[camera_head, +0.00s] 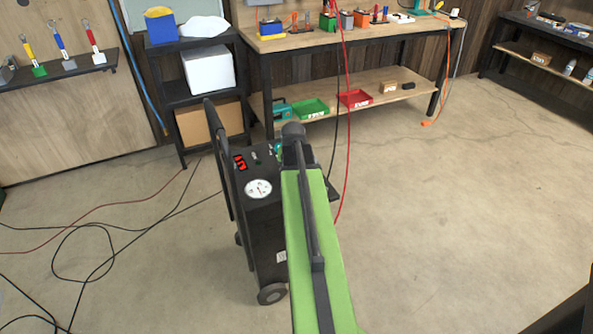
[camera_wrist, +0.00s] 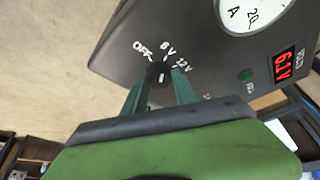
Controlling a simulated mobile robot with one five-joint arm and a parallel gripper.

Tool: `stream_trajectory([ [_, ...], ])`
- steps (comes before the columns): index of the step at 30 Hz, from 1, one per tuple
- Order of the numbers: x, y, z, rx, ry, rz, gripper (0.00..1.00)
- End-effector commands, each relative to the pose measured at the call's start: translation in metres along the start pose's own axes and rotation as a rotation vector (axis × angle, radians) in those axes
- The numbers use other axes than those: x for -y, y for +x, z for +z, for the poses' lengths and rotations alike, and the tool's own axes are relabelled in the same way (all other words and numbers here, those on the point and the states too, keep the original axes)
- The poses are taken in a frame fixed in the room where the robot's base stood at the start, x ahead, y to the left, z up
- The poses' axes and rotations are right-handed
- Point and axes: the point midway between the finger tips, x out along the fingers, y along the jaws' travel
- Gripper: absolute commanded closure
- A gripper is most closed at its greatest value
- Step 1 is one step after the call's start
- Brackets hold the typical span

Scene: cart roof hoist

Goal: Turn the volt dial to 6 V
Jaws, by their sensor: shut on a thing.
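The black charger cart (camera_head: 268,235) stands on the floor in the head view, and its dark top panel (camera_wrist: 185,30) fills the upper wrist view. The volt dial (camera_wrist: 159,70) is a small dark knob with white OFF, 6 V and 12 V labels around it. My gripper (camera_wrist: 160,80) is shut on the knob, one green finger on each side. A white mark shows on the knob, but I cannot tell clearly which label it points to. The red display (camera_wrist: 285,66) appears to read 6.1 V. In the head view my arm hides the dial.
A round white gauge (camera_head: 258,189) and a green round part (camera_wrist: 245,75) sit on the panel. The cart's upright handle (camera_head: 220,160) rises at its left. A workbench (camera_head: 350,38) and black shelf (camera_head: 190,90) stand behind. Cables (camera_head: 100,230) lie at left; floor at right is clear.

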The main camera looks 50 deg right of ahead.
Motion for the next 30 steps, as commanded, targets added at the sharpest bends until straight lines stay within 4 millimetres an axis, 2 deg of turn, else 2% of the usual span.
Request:
stream_trajectory([
  [13,0.0028,0.0003,-0.0008,-0.001,0.179,0.071,1.0],
  [29,0.0031,0.0002,-0.0006,-0.001,0.198,0.078,1.0],
  [30,0.0032,0.0002,-0.0006,-0.001,0.198,0.078,0.62],
])
